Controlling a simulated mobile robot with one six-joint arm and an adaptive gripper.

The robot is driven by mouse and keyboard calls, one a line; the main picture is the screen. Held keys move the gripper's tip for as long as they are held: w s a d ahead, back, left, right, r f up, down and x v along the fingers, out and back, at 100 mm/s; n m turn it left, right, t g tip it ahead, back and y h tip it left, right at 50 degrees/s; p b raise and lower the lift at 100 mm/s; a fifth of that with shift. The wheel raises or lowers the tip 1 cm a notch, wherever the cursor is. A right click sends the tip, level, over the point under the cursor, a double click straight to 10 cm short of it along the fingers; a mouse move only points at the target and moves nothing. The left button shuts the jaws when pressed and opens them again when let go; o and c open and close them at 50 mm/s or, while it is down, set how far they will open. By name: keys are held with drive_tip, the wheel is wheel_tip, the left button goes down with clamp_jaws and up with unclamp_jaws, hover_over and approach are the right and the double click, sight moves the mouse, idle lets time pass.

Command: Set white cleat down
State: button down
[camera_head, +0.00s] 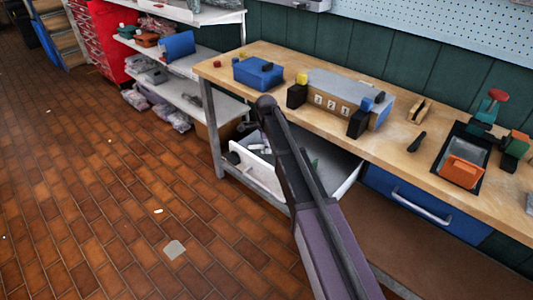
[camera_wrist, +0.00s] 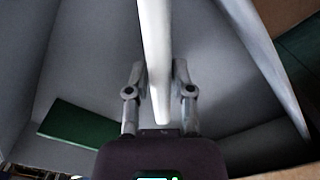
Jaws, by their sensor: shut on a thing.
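In the wrist view, a long white bar, which I take for the white cleat (camera_wrist: 154,60), runs from the top edge down between the two fingers. My gripper (camera_wrist: 159,70) is shut on it. Around and behind it are the pale grey inner walls of an open drawer. The open white drawer (camera_head: 255,172) also shows in the head view, pulled out under the bench's left part. My arm crosses in front of it there, and the gripper and held cleat cannot be made out in that view.
A green piece (camera_wrist: 80,122) lies in the drawer, left of the gripper. A pale drawer wall (camera_wrist: 262,55) rises on the right. The tiled floor is mostly clear.

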drive_tip(key=shift+f+b, duration=0.65)
drive_tip(key=shift+f, duration=0.35)
drive_tip(key=shift+f, duration=0.1)
drive_tip(key=shift+c, duration=2.4)
unclamp_jaws()
wheel_tip(320, 180, up, 12)
drive_tip(key=p, duration=1.2)
